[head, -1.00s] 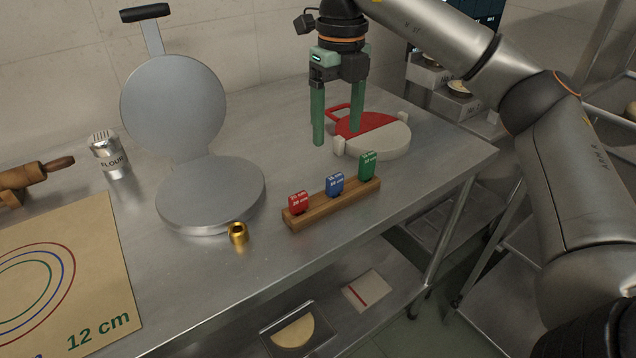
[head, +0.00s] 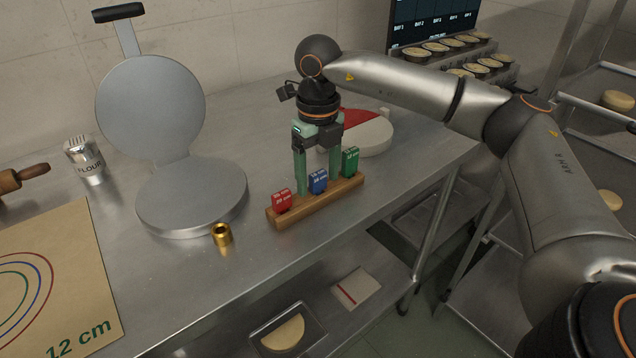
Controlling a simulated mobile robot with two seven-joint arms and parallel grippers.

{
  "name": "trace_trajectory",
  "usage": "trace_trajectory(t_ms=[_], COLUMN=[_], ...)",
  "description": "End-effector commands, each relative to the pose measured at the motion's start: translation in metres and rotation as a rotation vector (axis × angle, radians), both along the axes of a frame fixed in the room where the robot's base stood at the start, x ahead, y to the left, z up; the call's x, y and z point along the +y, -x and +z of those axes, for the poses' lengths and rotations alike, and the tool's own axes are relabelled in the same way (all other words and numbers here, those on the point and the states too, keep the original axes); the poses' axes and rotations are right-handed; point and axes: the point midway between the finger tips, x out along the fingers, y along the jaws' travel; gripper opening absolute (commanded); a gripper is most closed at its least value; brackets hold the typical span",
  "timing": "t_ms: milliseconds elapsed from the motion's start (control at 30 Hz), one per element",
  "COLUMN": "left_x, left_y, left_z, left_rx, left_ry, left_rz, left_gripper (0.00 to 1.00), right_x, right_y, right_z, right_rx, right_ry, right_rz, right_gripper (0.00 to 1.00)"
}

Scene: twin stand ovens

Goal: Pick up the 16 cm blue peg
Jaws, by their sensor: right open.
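The blue peg (head: 317,182) is a small upright block with white lettering too small to read surely. It stands in the middle of a wooden rack (head: 322,203), between a red peg (head: 282,200) and a green peg (head: 351,161). My right gripper (head: 319,178) points down at the rack with its two green fingers apart. One finger shows at the left of the blue peg and the other at its right, partly hidden behind the pegs. I cannot tell whether either finger touches the peg. My left gripper is not in view.
A grey hinged round press (head: 190,195) stands open left of the rack. A red and white round object (head: 372,138) sits close behind the gripper. A flour shaker (head: 85,160) and a printed board (head: 60,290) are at left.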

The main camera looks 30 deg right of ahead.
Motion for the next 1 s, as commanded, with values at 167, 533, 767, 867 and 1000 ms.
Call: trace_trajectory(t_ms=[167,533,767,867,1000], left_x=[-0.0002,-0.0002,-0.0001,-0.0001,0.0], left_y=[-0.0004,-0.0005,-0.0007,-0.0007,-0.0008], left_z=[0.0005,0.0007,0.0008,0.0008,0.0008], left_rx=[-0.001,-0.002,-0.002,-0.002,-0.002], left_ry=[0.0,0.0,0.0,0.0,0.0], left_rz=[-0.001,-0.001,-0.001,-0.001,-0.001], left_gripper=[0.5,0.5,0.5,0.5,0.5], right_x=[0.0001,0.0002,0.0003,0.0003,0.0003], right_y=[-0.0001,-0.0001,-0.0002,-0.0002,-0.0002], right_z=[-0.0012,-0.0008,-0.0007,-0.0007,-0.0007], right_rx=[-0.001,-0.001,-0.001,-0.001,-0.001], right_ry=[0.0,0.0,0.0,0.0,0.0], right_rz=[0.0,0.0,0.0,0.0,0.0], right_gripper=[0.78,0.41,0.16,0.04,0.0])
